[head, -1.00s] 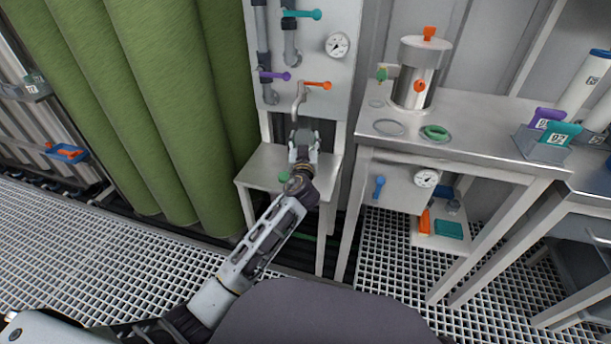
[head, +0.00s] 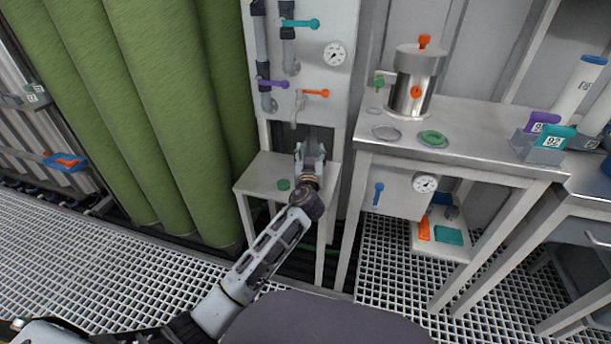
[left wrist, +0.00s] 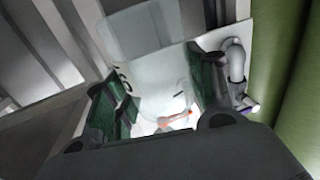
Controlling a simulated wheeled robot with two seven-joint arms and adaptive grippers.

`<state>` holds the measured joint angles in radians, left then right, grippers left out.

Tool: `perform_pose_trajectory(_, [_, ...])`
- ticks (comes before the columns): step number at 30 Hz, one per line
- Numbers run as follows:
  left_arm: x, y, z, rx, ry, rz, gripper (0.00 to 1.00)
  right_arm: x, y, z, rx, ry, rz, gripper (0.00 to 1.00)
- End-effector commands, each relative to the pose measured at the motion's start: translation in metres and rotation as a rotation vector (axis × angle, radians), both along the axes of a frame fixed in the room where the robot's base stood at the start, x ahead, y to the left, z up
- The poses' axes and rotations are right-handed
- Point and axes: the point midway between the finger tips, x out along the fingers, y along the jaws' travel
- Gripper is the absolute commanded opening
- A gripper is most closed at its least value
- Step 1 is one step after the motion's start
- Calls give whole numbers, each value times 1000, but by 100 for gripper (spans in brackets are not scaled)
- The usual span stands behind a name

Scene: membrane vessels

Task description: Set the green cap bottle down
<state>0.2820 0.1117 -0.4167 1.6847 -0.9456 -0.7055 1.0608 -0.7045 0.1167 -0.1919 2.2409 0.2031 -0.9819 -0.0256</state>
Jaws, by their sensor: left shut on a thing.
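My left gripper (head: 311,158) is in front of the wall panel, over the small steel table (head: 262,172). It is shut on a clear, see-through bottle (left wrist: 150,45), which stands out between its green-padded fingers in the left wrist view, where the gripper (left wrist: 155,95) fills the lower middle. In the head view the bottle (head: 318,136) is faint and partly hidden by the gripper. I cannot tell whether its base touches anything. My right gripper is not in view.
A tap (head: 297,108) juts from the panel just above and left of the gripper. Right of it is a steel bench (head: 480,139) with a metal vessel (head: 411,95), a green ring (head: 433,138) and a clear disc (head: 386,132). Green cylinders (head: 165,110) stand to the left.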

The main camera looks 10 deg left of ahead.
Motion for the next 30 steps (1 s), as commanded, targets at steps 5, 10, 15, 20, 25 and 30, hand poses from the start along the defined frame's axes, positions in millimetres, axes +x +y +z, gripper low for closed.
perform_pose_trajectory(5, [0,0,-23,2,1,0,30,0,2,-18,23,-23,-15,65])
perform_pose_trajectory(10, [0,0,-28,1,0,0,30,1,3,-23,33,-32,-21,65])
perform_pose_trajectory(15, [0,0,-28,0,0,0,30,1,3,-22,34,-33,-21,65])
perform_pose_trajectory(20, [0,0,-29,0,0,0,30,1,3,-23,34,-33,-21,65])
perform_pose_trajectory(25, [0,0,-42,3,2,0,30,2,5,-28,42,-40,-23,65])
perform_pose_trajectory(30, [0,0,-62,2,1,-1,30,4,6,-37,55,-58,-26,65])
